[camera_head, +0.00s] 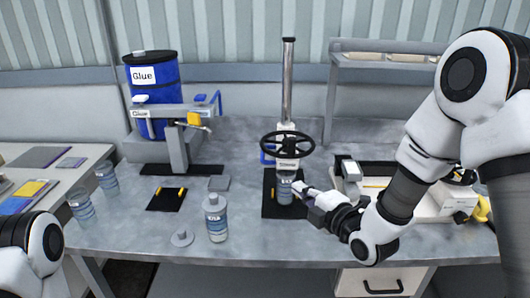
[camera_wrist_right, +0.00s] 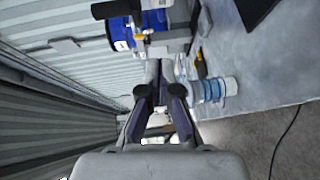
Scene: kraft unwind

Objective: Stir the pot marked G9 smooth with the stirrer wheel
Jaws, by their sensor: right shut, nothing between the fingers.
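The stirrer stand has a black stirrer wheel (camera_head: 288,142) on a tall metal post (camera_head: 288,80). In the right wrist view the fingers (camera_wrist_right: 158,92) show too. Another labelled pot (camera_head: 215,218) stands left of the stand; I cannot read G9 on any pot. My left gripper is out of view.
A blue Glue drum (camera_head: 153,85) stands behind a grey dispenser (camera_head: 176,145) at the back left. More pots (camera_head: 80,207) stand at the left edge. A grey lid (camera_head: 182,238) lies near the front. A beige machine (camera_head: 430,200) is at right, behind my right arm.

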